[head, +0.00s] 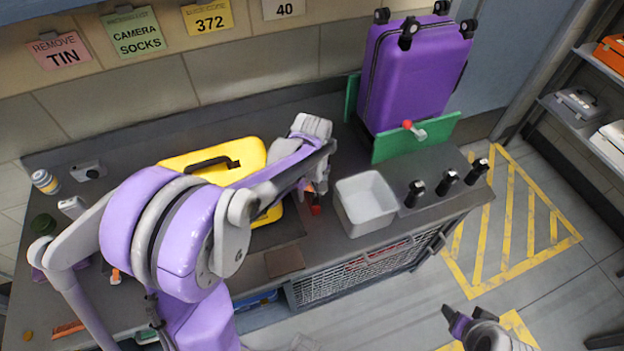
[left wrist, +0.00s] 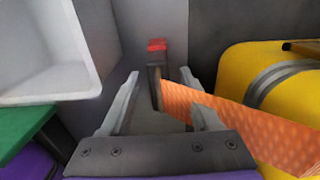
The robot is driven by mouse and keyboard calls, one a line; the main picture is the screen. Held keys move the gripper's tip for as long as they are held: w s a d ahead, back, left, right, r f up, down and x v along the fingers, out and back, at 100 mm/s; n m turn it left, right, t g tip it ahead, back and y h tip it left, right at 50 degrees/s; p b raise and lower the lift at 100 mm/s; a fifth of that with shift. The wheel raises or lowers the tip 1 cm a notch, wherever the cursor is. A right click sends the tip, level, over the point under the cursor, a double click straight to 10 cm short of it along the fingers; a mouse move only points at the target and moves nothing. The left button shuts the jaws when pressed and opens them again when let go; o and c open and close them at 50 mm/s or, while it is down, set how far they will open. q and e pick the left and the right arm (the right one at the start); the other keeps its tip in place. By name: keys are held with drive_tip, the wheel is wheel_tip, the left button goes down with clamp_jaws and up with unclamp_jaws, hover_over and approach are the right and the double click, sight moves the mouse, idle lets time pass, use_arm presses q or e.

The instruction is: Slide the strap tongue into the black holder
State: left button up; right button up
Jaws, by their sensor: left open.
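In the left wrist view, a dark upright piece with a red end (left wrist: 156,68) stands between the fingers of my left gripper (left wrist: 160,92). An orange strap (left wrist: 245,122) runs from this piece to the right, past the right finger. The fingers are open, one on each side of the dark piece, with a gap at the left finger. I cannot tell whether this piece is the tongue or the holder. In the head view my left gripper (head: 314,188) is low over the counter, largely hidden by its own arm. My right gripper (head: 464,321) is at the bottom right, partly cut off.
A yellow case (head: 190,159) lies left of my left gripper. A white bin (head: 350,212) stands to its right. Several black fittings (head: 447,183) sit near the counter's right end. A purple suitcase (head: 410,75) stands at the back behind a green panel (head: 440,132).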

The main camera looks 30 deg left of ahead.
use_arm(q)
drive_tip(key=shift+f, duration=1.45)
clamp_jaws()
unclamp_jaws()
wheel_tip(320, 180, up, 11)
drive_tip(key=shift+f+p, duration=0.1)
drive_tip(key=shift+p, duration=0.25)
